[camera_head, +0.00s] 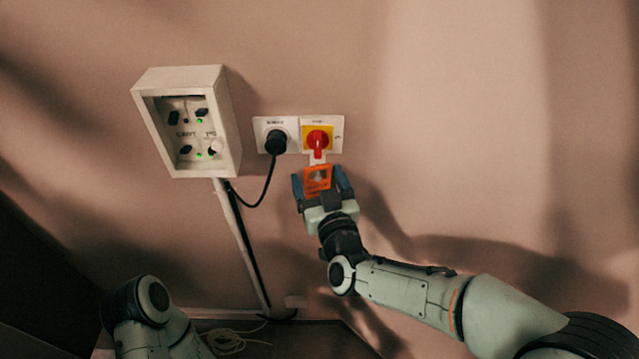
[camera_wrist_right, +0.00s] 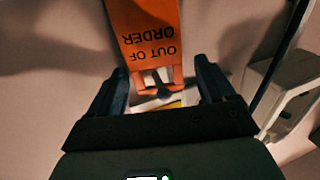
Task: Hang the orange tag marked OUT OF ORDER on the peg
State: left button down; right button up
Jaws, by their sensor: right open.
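The orange tag (camera_head: 318,181) is on the wall just below the red and yellow switch. In the right wrist view the tag (camera_wrist_right: 150,30) shows OUT OF ORDER upside down. A small dark peg end (camera_wrist_right: 163,92) shows within the opening in its top, so the tag appears to hang around the peg. My right gripper (camera_head: 318,176) is open, with one finger on each side of the tag's top and gaps to both. In the head view the peg is hidden by the tag and gripper. My left gripper is out of view; only part of that arm shows.
The red rotary handle (camera_head: 317,141) is right above the tag. A black plug (camera_head: 276,142) with a cable sits to its left. A white control box (camera_head: 227,125) with knobs and green lights juts out further left. The wall to the right is clear.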

pick_arm(q)
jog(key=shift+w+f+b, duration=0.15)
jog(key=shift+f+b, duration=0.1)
jog(key=shift+b, duration=0.1)
pick_arm(e)
jog(key=v, duration=1.3)
jog(key=shift+s, duration=0.15)
jog(key=shift+d, duration=0.1)
